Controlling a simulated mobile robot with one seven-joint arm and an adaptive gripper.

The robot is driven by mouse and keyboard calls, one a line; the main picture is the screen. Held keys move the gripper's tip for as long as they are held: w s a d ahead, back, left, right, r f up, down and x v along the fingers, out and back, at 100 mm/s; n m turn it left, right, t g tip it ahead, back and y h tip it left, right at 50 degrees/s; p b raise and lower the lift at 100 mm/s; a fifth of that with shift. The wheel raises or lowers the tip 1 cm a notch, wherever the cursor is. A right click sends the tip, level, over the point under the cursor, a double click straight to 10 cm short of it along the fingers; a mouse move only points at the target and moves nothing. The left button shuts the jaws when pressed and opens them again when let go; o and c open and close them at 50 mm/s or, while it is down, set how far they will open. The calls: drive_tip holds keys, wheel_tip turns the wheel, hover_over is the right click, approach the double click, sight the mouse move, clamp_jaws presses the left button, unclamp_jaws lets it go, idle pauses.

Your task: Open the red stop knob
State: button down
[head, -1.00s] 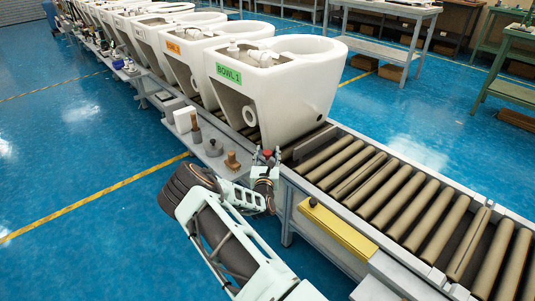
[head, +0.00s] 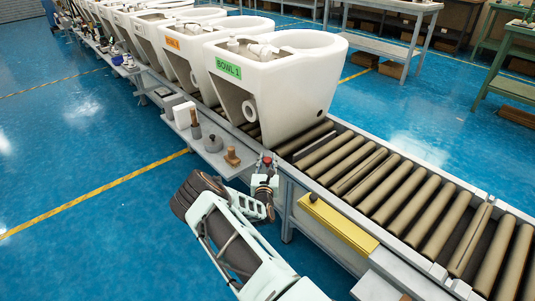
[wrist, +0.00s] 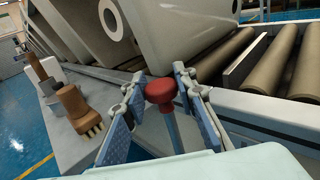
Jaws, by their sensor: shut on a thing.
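The red stop knob (wrist: 160,91) is a round red knob on a blue-grey stem, seen in the middle of the wrist view. In the head view the red knob (head: 267,159) is a small spot at the front edge of the conveyor, beside the shelf's right end. My gripper (wrist: 158,98) has one finger on each side of the knob, and it is shut on the knob. In the head view my gripper (head: 265,167) reaches up to the conveyor's edge. The exact finger contact is partly hidden in the wrist view.
A wooden brush (wrist: 78,108) stands on the side shelf (head: 213,153), left of my gripper. A white toilet labelled BOWL 1 (head: 275,85) sits on the rollers behind the knob. Bare rollers (head: 400,195) run to the right. A yellow panel (head: 338,226) is on the conveyor's front.

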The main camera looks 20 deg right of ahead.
drive_tip(key=c, duration=1.6)
unclamp_jaws()
drive_tip(key=shift+r, duration=0.1)
drive_tip(key=v, duration=1.2)
